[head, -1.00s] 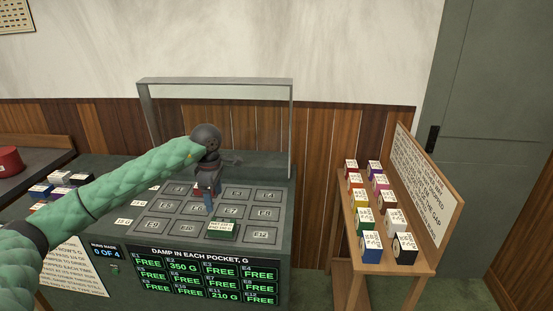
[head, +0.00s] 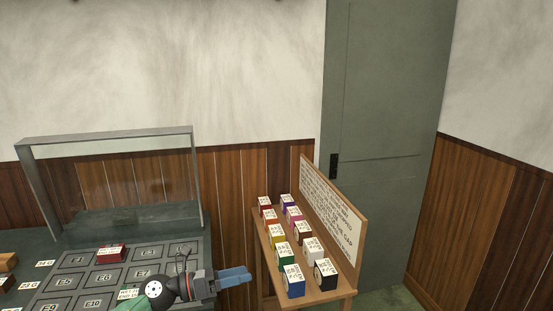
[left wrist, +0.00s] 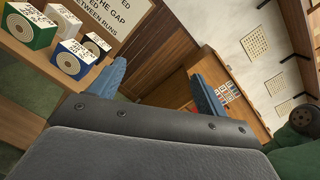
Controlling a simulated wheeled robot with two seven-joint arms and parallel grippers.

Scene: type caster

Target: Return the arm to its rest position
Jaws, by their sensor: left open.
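My left gripper (head: 240,276) is open and empty in the head view, its blue fingers pointing right, past the right edge of the numbered panel (head: 62,283). The left wrist view shows its two fingers (left wrist: 161,82) spread with nothing between them. My left arm comes in at the bottom and hides part of the panel. A red block (head: 111,252) sits in the panel's back row, in the pocket between E1 and E3. My right gripper is not in view.
A wooden stand (head: 327,294) with several coloured boxes and a sign board (head: 331,212) is just right of the gripper. A clear framed screen (head: 112,131) rises behind the panel. A grey door (head: 385,120) stands at the back right.

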